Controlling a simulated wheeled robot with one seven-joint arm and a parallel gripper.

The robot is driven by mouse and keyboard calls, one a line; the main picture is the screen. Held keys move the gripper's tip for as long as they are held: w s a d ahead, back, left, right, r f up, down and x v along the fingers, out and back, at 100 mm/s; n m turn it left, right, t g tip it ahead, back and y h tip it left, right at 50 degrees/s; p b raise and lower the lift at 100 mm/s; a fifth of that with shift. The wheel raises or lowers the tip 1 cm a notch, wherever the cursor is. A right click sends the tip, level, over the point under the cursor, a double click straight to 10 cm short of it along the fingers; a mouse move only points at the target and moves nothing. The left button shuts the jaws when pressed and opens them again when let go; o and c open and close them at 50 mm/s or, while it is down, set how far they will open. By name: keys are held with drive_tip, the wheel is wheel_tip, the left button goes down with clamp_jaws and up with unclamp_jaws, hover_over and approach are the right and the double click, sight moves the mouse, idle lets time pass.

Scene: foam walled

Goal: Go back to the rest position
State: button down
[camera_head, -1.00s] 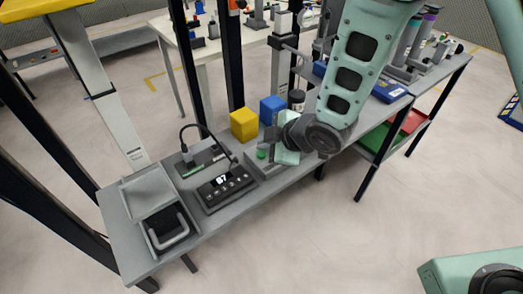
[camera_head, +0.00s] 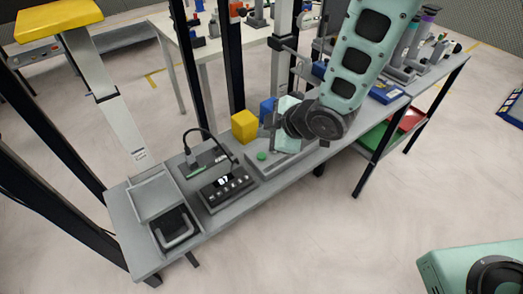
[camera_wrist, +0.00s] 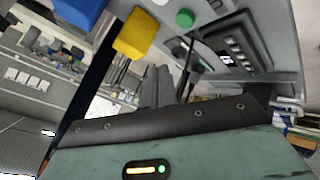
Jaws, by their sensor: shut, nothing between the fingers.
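My gripper (camera_head: 274,128) is above the workbench, by the grey box with the green button (camera_head: 261,156). Its fingers are small and partly hidden in the head view. In the wrist view my gripper (camera_wrist: 163,88) is shut and empty, its grey fingers clear of any object. The green button also shows in the wrist view (camera_wrist: 185,18), beyond the fingers.
The narrow bench holds a yellow block (camera_head: 244,126), a blue block (camera_head: 267,110), a black keypad device (camera_head: 226,188) and a grey tray (camera_head: 153,197). Dark posts (camera_head: 232,60) rise behind the bench. The floor (camera_head: 330,235) in front is clear.

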drive_tip(key=shift+f, duration=0.1)
idle(0.6)
drive_tip(key=s+d+r+m+g+h, duration=0.2)
drive_tip(key=s+d+r+m, duration=0.1)
drive_tip(key=s, duration=0.4)
drive_tip(key=s+d+r+m+g+h, duration=0.2)
drive_tip(key=s+d+r+m, duration=0.2)
drive_tip(key=s, duration=0.4)
drive_tip(key=s+d+r+m+g+h, duration=0.2)
drive_tip(key=s+d+r+m, duration=0.1)
drive_tip(key=s, duration=0.5)
drive_tip(key=shift+s+d+r+m, duration=0.3)
drive_tip(key=shift+d+r, duration=0.2)
drive_tip(key=shift+r, duration=0.35)
